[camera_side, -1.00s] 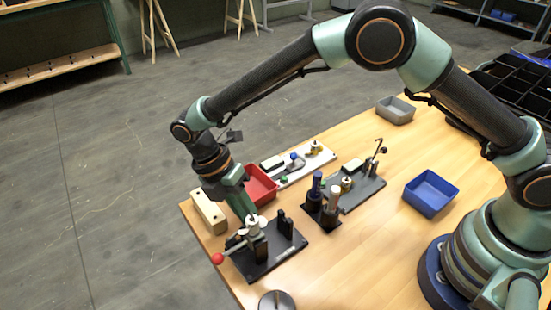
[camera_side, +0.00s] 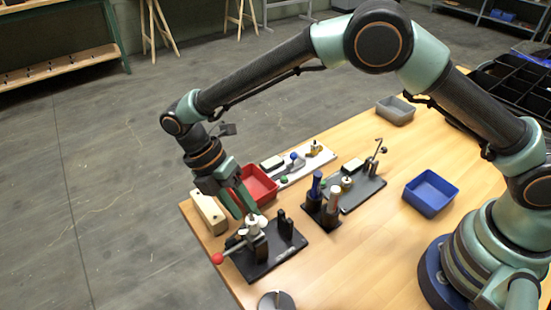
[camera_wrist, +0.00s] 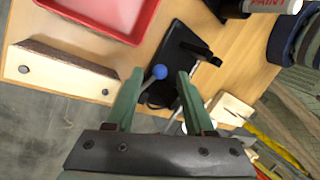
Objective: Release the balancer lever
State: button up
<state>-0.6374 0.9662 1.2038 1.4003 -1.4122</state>
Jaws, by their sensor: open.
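A lever with a red ball end (camera_side: 217,258) reaches over the left edge of a black base plate (camera_side: 275,262) in the side view. Pale metal parts of the lever mechanism stand on the plate's left side, and black uprights (camera_side: 286,224) stand to their right. My gripper (camera_side: 243,211) points down just above the pale parts, its fingers spread apart with nothing held. In the wrist view, a blue ball (camera_wrist: 159,72) on a thin rod shows between the open fingers, over the black plate. I cannot match this ball to a part in the side view.
A wooden block (camera_side: 209,211) lies left of the plate. A red tray (camera_side: 259,184) is behind it. A blue bin (camera_side: 430,193) sits farther right, with bare table between.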

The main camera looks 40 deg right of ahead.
jog(key=v, duration=1)
jog(key=shift+a+r, duration=0.15)
jog(key=shift+r, duration=0.1)
jog(key=shift+w, duration=0.15)
